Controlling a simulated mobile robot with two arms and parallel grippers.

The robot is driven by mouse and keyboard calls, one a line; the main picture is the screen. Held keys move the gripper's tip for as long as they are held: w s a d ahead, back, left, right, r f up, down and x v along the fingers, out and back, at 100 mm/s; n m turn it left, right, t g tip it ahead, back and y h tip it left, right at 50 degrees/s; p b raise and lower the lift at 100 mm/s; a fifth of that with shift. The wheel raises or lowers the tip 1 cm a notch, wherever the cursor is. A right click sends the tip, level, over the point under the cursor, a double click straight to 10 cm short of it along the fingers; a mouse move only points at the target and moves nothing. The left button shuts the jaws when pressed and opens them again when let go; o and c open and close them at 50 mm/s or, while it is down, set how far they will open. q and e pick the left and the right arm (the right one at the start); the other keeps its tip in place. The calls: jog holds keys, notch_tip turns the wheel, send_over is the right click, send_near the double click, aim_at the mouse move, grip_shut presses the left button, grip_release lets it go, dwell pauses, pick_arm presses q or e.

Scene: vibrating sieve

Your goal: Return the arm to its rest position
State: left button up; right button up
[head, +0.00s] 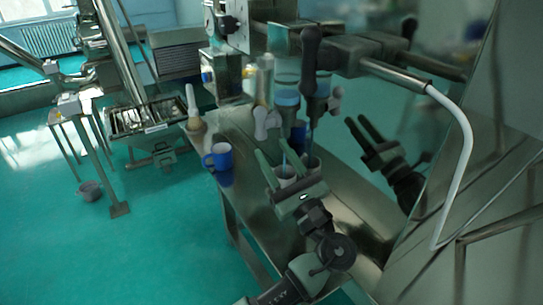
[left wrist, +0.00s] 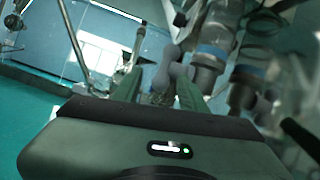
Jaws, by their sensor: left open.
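My left gripper (head: 272,148) reaches in from the bottom of the head view over the steel table. Its two green fingers are apart, and nothing is clearly held between them. A white cup (head: 286,172) shows just behind the fingers; I cannot tell whether they touch it. In the left wrist view the gripper (left wrist: 161,76) points at a grey lobed knob (left wrist: 173,67) beyond the fingers. The same kind of knob (head: 262,122) stands past the fingertips in the head view.
A blue mug (head: 218,157) stands at the table's left edge, near a beige cone-shaped thing (head: 195,115). Pipes and blue-banded glass fittings (head: 287,92) stand behind the gripper. A shiny steel panel (head: 480,170) closes the right side. The green floor at left is mostly open.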

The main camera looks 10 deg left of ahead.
pick_arm(q)
jog(key=shift+s+r, duration=0.1)
jog(key=shift+s, duration=0.05)
jog(key=s+a+f+n+g+h, duration=0.2)
jog(key=a+f+n+g, duration=0.15)
jog(key=f, duration=0.35)
jog(key=s+a+f+n+g+h, duration=0.1)
jog(key=a+f+n+g, duration=0.1)
jog(key=a+f, duration=0.45)
jog(key=s+a+f+n+g+h, duration=0.25)
jog(key=s+f+n, duration=0.2)
jog(key=f, duration=0.25)
jog(key=s+a+f+n+g+h, duration=0.1)
jog(key=s+f+n+g+h, duration=0.15)
jog(key=s+f, duration=0.45)
jog(key=s+f+n+g+h, duration=0.35)
jog(key=s+n+h, duration=0.35)
jog(key=s+n, duration=0.7)
jog(key=s+f+m+g, duration=0.1)
jog(key=s+f+m, duration=0.1)
jog(key=f, duration=1.1)
jog(key=s+f+m, duration=0.1)
jog(key=s+f, duration=0.2)
jog(key=f, duration=1)
jog(key=s+a+f+g, duration=0.1)
jog(key=s+a+f, duration=0.1)
jog(key=s+f, duration=1.5)
jog(key=shift+b, duration=0.3)
